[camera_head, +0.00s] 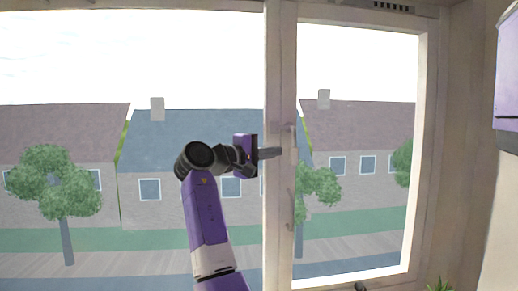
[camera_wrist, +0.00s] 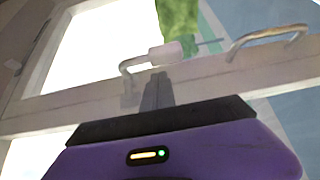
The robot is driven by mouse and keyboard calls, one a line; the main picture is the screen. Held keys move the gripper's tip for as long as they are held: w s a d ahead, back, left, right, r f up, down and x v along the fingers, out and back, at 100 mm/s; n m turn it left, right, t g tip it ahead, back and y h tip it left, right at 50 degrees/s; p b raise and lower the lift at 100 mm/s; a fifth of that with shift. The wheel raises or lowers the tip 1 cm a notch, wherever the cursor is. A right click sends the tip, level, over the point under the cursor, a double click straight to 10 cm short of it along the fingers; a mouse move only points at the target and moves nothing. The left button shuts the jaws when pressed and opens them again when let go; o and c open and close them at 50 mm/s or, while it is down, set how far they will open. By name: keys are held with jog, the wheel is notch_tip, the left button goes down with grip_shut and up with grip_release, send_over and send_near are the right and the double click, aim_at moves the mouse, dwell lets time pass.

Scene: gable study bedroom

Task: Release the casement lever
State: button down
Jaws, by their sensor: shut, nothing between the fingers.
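The casement lever shows in the wrist view as a pale grey bent handle (camera_wrist: 165,54) on the window frame, its base to the left and its grip end pointing right. In the head view the lever (camera_head: 288,128) is small and pale on the frame's middle upright, partly hidden by my gripper. My gripper (camera_head: 279,153) is shut and empty, pointing right at the upright. In the wrist view its closed fingertips (camera_wrist: 157,76) are close to the lever, just below its grip in the picture. I cannot tell whether they touch it.
A fixed pull handle (camera_wrist: 268,38) is on the same frame, to the right in the wrist view. The right casement (camera_head: 427,150) looks closed. A purple-and-white object (camera_head: 508,80) hangs on the right wall. A green plant (camera_head: 438,285) stands at the lower right.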

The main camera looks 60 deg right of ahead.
jog(key=shift+s+d, duration=0.4)
jog(key=shift+s, duration=0.3)
jog(key=shift+d+f, duration=0.1)
jog(key=shift+f, duration=0.05)
